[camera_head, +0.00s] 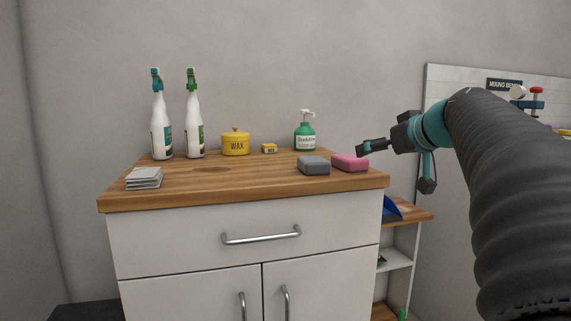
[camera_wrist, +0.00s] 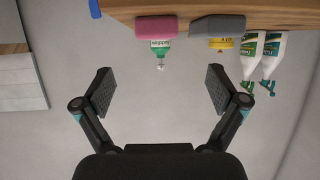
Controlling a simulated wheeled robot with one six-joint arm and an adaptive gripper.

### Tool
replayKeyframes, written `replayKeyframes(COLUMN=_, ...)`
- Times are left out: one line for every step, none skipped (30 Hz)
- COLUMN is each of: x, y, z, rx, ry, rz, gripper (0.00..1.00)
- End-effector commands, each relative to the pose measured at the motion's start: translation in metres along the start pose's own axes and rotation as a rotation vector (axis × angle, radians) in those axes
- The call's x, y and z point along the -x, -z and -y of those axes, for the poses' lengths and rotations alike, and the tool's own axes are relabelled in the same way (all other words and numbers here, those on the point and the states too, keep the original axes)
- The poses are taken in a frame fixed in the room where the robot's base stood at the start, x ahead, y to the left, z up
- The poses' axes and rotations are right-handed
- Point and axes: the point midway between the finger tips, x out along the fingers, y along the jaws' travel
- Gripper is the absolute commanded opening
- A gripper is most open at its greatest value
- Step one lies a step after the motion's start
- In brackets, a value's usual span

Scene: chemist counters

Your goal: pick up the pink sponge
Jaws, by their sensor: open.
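The pink sponge (camera_head: 350,162) lies on the wooden counter top (camera_head: 230,185) near its right end, just right of a grey sponge (camera_head: 314,166). In the wrist view, which looks upside down, the pink sponge (camera_wrist: 156,27) is at the top, beyond the fingertips and left of the grey sponge (camera_wrist: 217,26). My gripper (camera_head: 362,149) is close to the pink sponge's upper right in the head view. In the wrist view my gripper (camera_wrist: 160,92) has its fingers spread wide with nothing between them.
A green pump bottle (camera_head: 305,135) stands behind the sponges. A small yellow box (camera_head: 269,148), a yellow wax tin (camera_head: 236,143), two spray bottles (camera_head: 162,130) and a stack of grey cloths (camera_head: 144,178) are further left. A low shelf (camera_head: 412,216) stands right of the counter.

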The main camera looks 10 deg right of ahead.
Motion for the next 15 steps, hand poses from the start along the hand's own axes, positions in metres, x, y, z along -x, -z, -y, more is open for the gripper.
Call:
replayKeyframes(x=-0.004, y=0.002, z=-0.003, rx=0.003, ry=-0.001, rz=-0.006, gripper=0.96)
replayKeyframes(x=-0.007, y=0.003, z=-0.003, rx=0.004, ry=0.0, rz=-0.007, gripper=0.96)
replayKeyframes(x=-0.013, y=0.003, z=-0.003, rx=0.005, ry=0.002, rz=-0.007, gripper=0.96)
replayKeyframes(x=-0.018, y=0.003, z=-0.002, rx=0.005, ry=0.003, rz=-0.006, gripper=0.96)
replayKeyframes(x=-0.023, y=0.003, z=-0.002, rx=0.005, ry=0.002, rz=-0.006, gripper=0.96)
replayKeyframes(x=-0.03, y=0.003, z=-0.002, rx=0.005, ry=0.003, rz=-0.005, gripper=0.96)
replayKeyframes(x=-0.036, y=0.003, z=-0.002, rx=0.004, ry=0.004, rz=-0.005, gripper=0.96)
replayKeyframes(x=-0.042, y=0.003, z=-0.002, rx=0.004, ry=0.003, rz=-0.006, gripper=0.96)
replayKeyframes(x=-0.049, y=0.004, z=-0.002, rx=0.004, ry=0.003, rz=-0.006, gripper=0.96)
replayKeyframes(x=-0.055, y=0.004, z=-0.001, rx=0.004, ry=0.004, rz=-0.006, gripper=0.96)
replayKeyframes(x=-0.06, y=0.004, z=-0.001, rx=0.004, ry=0.003, rz=-0.006, gripper=0.96)
replayKeyframes(x=-0.065, y=0.004, z=-0.002, rx=0.004, ry=0.003, rz=-0.006, gripper=0.96)
replayKeyframes(x=-0.069, y=0.004, z=-0.002, rx=0.004, ry=0.002, rz=-0.006, gripper=0.96)
replayKeyframes(x=-0.073, y=0.004, z=-0.002, rx=0.004, ry=0.002, rz=-0.006, gripper=0.96)
replayKeyframes(x=-0.077, y=0.004, z=-0.002, rx=0.004, ry=0.002, rz=-0.006, gripper=0.96)
